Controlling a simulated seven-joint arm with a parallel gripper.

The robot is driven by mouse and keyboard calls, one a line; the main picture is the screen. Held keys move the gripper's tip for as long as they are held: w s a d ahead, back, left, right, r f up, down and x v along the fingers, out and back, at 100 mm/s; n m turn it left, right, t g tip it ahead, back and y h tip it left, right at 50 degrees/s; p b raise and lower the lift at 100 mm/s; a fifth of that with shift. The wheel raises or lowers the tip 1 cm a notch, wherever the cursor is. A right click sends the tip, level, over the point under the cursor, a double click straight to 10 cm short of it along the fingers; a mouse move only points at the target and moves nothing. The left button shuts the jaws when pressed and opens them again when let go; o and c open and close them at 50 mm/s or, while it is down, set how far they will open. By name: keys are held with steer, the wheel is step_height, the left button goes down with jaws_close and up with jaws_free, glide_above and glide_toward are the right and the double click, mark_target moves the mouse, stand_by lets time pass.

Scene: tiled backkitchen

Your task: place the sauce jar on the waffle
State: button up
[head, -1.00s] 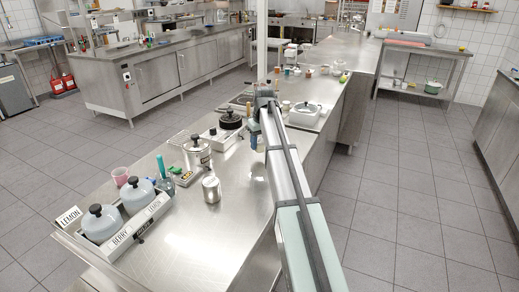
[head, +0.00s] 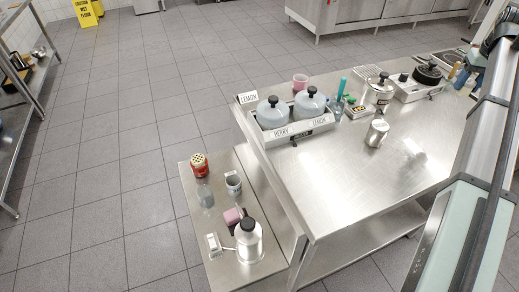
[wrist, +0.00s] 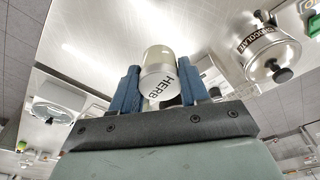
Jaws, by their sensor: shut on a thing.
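In the wrist view, my gripper (wrist: 161,88) has its two blue fingers on either side of a small pale cylindrical jar (wrist: 158,57) and is shut on it. The jar's white end reads HERB; I cannot tell its contents. In the head view, my gripper (head: 472,72) is at the upper right edge beside the black-lidded appliance, partly hidden by my arm. I cannot clearly make out a waffle in either view.
A steel canister (wrist: 262,52) labelled CHOCOLATE is right of the gripper. A small metal jar (head: 377,133) stands on the counter (head: 340,180). Dome-lidded BERRY and LEMON tubs (head: 272,114) sit at its left end. A lower side table holds a dispenser (head: 249,243).

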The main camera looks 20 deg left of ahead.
steer(key=s+a+n, duration=0.2)
steer(key=a+n, duration=0.1)
steer(key=a, duration=2.1)
steer(key=s+a+n, duration=0.3)
steer(key=a, duration=2.1)
steer(key=n+g+y, duration=0.1)
steer(key=n, duration=0.4)
glide_above(197, 157)
step_height(197, 157, down, 23)
steer(key=shift+s+d+f, duration=0.15)
steer(key=shift+f, duration=2.5)
steer(key=shift+s+d+f, duration=0.1)
steer(key=shift+d+f, duration=0.05)
steer(key=shift+f, duration=2.5)
steer(key=shift+f, duration=0.1)
steer(key=o, duration=1.1)
